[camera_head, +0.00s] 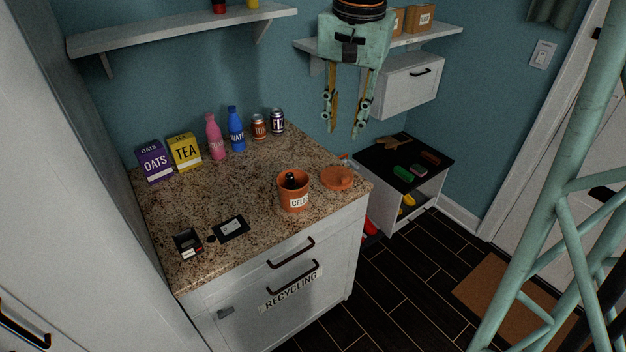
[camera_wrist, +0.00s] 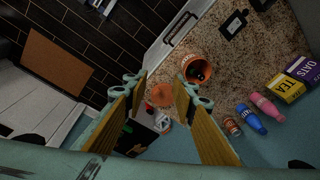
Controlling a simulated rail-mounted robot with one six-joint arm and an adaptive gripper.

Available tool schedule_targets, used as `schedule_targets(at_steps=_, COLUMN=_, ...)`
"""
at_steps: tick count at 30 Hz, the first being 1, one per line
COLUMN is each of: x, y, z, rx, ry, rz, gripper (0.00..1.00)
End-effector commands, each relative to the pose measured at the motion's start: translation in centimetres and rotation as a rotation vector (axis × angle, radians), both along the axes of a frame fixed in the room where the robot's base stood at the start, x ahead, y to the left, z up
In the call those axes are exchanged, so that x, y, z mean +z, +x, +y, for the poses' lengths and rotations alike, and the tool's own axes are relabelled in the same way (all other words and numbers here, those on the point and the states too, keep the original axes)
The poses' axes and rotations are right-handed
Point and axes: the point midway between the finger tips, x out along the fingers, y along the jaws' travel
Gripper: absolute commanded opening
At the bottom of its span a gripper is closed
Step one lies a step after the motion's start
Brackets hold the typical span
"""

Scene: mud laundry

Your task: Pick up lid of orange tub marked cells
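The orange tub (camera_head: 292,204) with a white "CELLS" label stands upright and uncovered on the speckled counter. Something dark shows inside it. Its round orange lid (camera_head: 338,180) lies apart from it, to its right near the counter's right edge. In the wrist view the lid (camera_wrist: 160,97) shows between the fingers, and the tub (camera_wrist: 204,65) is beyond the right finger. My gripper (camera_head: 343,130) is open and empty, fingers pointing down, above and behind the lid in the head view. It also shows in the wrist view (camera_wrist: 162,88).
On the counter (camera_head: 240,195) are oats and tea boxes (camera_head: 184,152), pink and blue bottles (camera_head: 236,130) and two cans (camera_head: 259,126) at the back. A small black device (camera_head: 187,243) and a dark card (camera_head: 231,228) lie in front. A lower black-topped cabinet (camera_head: 385,165) stands right.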

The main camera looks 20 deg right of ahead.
Motion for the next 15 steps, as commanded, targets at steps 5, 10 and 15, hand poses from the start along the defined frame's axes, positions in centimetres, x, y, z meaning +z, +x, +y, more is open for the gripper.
schedule_targets(at_steps=5, x=-1.4, y=2.5, z=-1.4, rx=-0.066, ry=0.01, rz=0.017, gripper=0.25)
schedule_targets(at_steps=10, x=-2.9, y=4.7, z=-2.7, rx=-0.129, ry=0.019, rz=0.031, gripper=0.25)
schedule_targets(at_steps=15, x=-4.5, y=6.8, z=-4.1, rx=-0.191, ry=0.028, rz=0.046, gripper=0.25)
